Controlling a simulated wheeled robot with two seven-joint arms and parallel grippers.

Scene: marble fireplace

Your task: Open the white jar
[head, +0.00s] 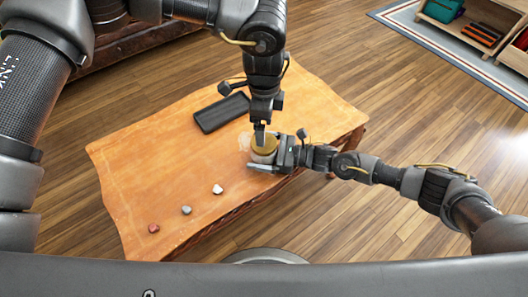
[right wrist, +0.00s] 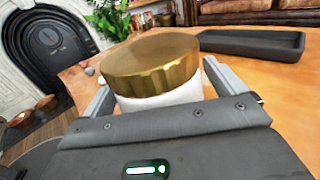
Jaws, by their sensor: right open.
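The white jar (right wrist: 165,97) stands on the wooden table, with a ridged gold lid (right wrist: 150,68) on top. In the head view the gold lid (head: 264,141) shows, and the arms partly cover the jar. My right gripper (head: 262,160) is at the jar from the right. In the right wrist view its open fingers (right wrist: 160,100) stand on either side of the white body, below the lid. My left gripper (head: 260,132) points down over the lid in the head view. No left finger shows on the lid in the right wrist view. Its opening is unclear.
A black tray (head: 222,112) lies behind the jar on the orange wooden table (head: 140,165). Small stones, one white (head: 217,189), one grey (head: 186,210) and one red (head: 153,228), lie at the front left. A pale, see-through shape (head: 244,141) shows beside the jar. The table's left half is mostly clear.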

